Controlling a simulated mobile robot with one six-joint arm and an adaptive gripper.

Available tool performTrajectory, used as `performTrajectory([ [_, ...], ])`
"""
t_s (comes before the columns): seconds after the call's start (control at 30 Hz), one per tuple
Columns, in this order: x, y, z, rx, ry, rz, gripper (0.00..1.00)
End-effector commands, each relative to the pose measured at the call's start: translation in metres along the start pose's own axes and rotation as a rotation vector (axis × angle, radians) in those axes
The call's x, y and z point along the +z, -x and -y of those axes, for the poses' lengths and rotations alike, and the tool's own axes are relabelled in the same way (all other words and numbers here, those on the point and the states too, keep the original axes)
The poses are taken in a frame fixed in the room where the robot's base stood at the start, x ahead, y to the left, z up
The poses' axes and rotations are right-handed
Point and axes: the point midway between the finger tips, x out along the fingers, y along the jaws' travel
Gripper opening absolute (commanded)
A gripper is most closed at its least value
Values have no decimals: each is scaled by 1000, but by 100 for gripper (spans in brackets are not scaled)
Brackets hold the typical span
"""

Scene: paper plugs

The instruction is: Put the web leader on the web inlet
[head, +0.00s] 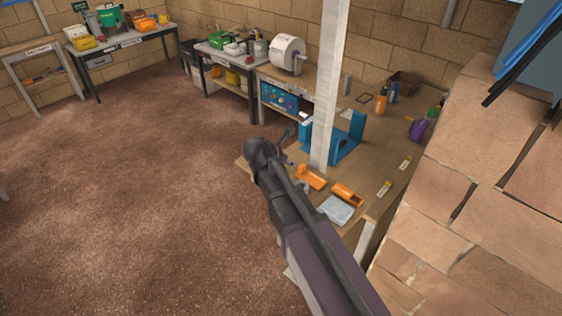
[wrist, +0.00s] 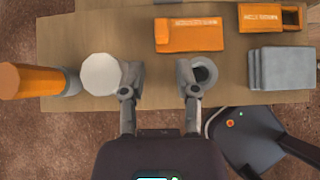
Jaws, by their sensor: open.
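My gripper (wrist: 159,80) is open in the wrist view, pointing down over the table's front edge, with only bare wood between its fingertips. A white round piece (wrist: 100,73) is just left of its left finger, and a grey ring-shaped piece (wrist: 206,73) is at its right finger. An orange cylinder with a grey end (wrist: 32,81) lies farther left. I cannot tell which piece is the web leader. A blue stand (head: 347,137) stands on the bench behind the post; I cannot tell whether it is the web inlet. My arm hides part of the bench in the head view.
A labelled orange block (wrist: 189,34), an orange open box (wrist: 270,18) and a grey stack (wrist: 282,68) lie to the right. A white post (head: 328,85) rises by the bench (head: 372,165). A white roll (head: 289,53) stands at the back. The brown floor (head: 120,190) is clear.

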Motion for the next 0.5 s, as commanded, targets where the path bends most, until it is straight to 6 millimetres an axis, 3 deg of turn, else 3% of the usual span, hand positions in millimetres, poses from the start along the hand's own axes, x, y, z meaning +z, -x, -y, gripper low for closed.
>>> performTrajectory([
  [0.27,0,-1,2,-2,-13,-4,40],
  [0.5,1,-11,24,-33,-163,-50,40],
])
